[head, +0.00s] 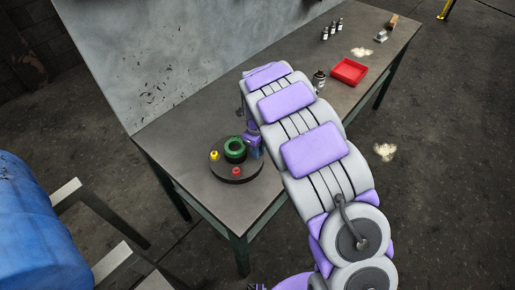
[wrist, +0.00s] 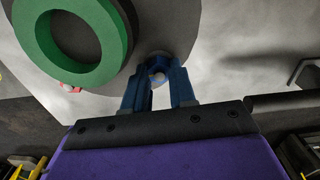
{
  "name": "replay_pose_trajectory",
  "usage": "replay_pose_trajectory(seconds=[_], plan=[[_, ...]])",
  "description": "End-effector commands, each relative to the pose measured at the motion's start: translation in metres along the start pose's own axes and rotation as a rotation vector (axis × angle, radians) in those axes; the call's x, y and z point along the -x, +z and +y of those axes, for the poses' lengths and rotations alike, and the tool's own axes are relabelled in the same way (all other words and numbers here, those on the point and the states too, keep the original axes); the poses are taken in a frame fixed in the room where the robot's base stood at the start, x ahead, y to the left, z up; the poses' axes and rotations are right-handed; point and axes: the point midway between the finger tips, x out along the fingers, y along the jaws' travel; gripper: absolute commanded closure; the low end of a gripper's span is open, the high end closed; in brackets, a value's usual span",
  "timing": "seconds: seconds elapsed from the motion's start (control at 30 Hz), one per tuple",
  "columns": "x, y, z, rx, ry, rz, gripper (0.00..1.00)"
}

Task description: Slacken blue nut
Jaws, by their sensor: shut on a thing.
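A round dark base plate (head: 236,174) lies on the workbench. It carries a green ring (head: 235,149), a yellow nut (head: 214,155) and a red nut (head: 236,171). My gripper (head: 256,147) is at the right side of the plate, beside the green ring. In the wrist view, my gripper (wrist: 159,75) has its two blue fingers closed around the blue nut (wrist: 157,67) near the plate's edge. The fingers cover much of the nut, and a pale round bit shows between them. The green ring (wrist: 124,42) is to the left there, apart from the fingers.
The grey workbench (head: 190,132) has a panel (head: 170,60) along its back. A red tray (head: 349,71), a dark bottle (head: 319,80) and several small bottles (head: 332,30) stand farther along. A blue barrel (head: 35,230) is at the lower left. The bench front beside the plate is clear.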

Motion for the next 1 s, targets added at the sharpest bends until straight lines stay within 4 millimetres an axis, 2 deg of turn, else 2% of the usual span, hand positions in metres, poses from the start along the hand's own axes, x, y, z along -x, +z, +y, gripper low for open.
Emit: replay_pose_trajectory(seconds=[0.27,0.47,1.0], plan=[[0.0006,-0.0001,-0.0001,0.019,0.0,0.0,1.0],[0.0019,0.0002,-0.0007,0.099,0.0,0.0,1.0],[0.0025,0.0008,-0.0026,0.574,0.0,-0.001,1.0]])
